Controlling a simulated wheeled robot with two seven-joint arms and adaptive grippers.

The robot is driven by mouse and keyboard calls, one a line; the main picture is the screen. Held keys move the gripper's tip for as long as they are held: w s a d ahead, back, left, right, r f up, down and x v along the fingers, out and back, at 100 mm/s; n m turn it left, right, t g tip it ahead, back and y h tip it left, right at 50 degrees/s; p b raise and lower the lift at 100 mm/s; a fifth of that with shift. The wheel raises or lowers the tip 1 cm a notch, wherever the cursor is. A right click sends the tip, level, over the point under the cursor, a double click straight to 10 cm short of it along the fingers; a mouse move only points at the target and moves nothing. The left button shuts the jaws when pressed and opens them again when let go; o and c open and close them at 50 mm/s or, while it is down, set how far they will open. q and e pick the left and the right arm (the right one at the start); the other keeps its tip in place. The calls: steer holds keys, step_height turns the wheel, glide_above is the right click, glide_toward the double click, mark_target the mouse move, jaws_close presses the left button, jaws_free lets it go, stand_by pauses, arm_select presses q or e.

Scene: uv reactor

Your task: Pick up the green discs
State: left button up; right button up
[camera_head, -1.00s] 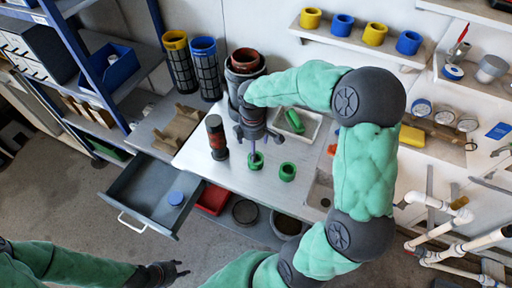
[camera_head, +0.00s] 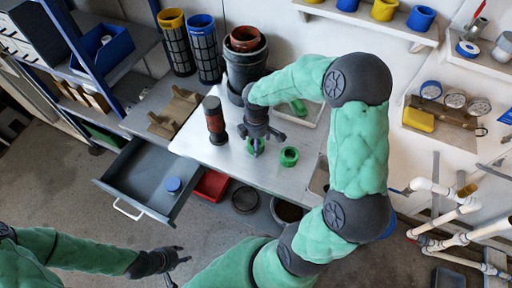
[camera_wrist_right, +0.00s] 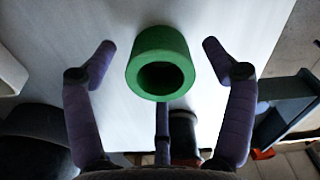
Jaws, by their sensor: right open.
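In the right wrist view a green disc (camera_wrist_right: 150,72) lies between the spread purple fingers of my right gripper (camera_wrist_right: 160,47), with gaps on both sides. The right gripper is open and points down. My left gripper (camera_head: 178,264) is open and empty over the floor at lower left, well away from the discs.
A black cylinder with a red band (camera_head: 215,122) stands left of the right gripper. A white tray (camera_head: 312,114) holding a green item is behind. An open drawer (camera_head: 126,178) holds a blue disc (camera_head: 173,185). White pipes (camera_head: 440,208) stand at right.

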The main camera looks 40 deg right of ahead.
steer(key=shift+f, duration=0.75)
steer(key=shift+r, duration=0.1)
steer(key=c, duration=1.2)
steer(key=shift+c, duration=0.2)
